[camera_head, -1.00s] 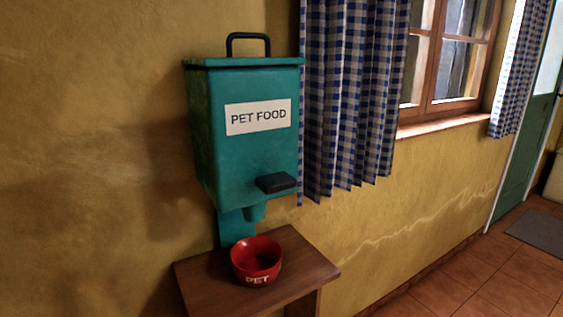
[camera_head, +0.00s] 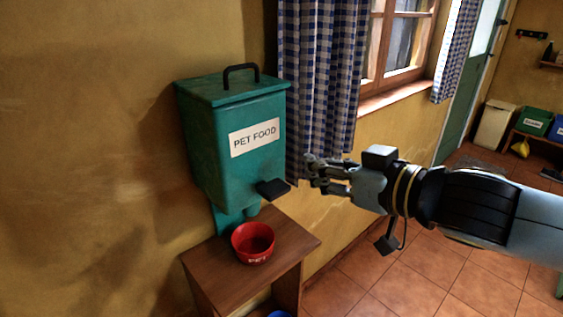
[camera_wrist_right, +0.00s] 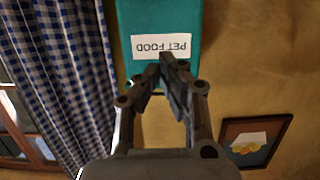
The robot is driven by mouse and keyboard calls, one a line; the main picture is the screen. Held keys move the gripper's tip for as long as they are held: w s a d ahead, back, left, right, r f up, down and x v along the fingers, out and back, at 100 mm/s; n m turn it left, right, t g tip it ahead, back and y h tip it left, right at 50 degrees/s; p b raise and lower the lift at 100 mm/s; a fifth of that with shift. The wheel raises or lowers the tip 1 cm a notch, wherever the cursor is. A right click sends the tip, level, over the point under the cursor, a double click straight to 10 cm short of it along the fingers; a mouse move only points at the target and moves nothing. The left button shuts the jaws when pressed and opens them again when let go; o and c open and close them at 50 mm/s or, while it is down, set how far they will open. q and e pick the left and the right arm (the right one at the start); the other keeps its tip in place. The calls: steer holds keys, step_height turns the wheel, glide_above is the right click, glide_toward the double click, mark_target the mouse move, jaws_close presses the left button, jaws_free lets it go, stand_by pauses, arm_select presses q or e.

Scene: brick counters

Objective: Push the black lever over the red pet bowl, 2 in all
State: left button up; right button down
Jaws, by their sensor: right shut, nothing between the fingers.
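The teal pet food dispenser (camera_head: 226,150) hangs on the wall, with a white label reading PET FOOD. Its black lever (camera_head: 273,189) sticks out low on the front. The red pet bowl (camera_head: 253,243) stands upright on a small wooden table below the spout and looks empty. My right gripper (camera_head: 312,172) is to the right of the lever, apart from it, its fingers shut and empty. In the right wrist view the gripper (camera_wrist_right: 168,65) points toward the dispenser (camera_wrist_right: 165,15), which appears upside down; the lever cannot be made out there. My left gripper is not in view.
The wooden table (camera_head: 215,262) holds the bowl. A checked curtain (camera_head: 318,80) hangs right of the dispenser, near my gripper. Something blue (camera_head: 279,314) sits under the table. Tiled floor (camera_head: 420,280) lies clear to the right; bins stand far back.

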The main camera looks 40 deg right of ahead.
steer(key=shift+f, duration=0.1)
steer(key=b, duration=0.2)
glide_above(280, 190)
step_height(280, 190, down, 2)
step_height(280, 190, down, 3)
steer(key=shift+w+f, duration=0.1)
steer(key=shift+f, duration=0.7)
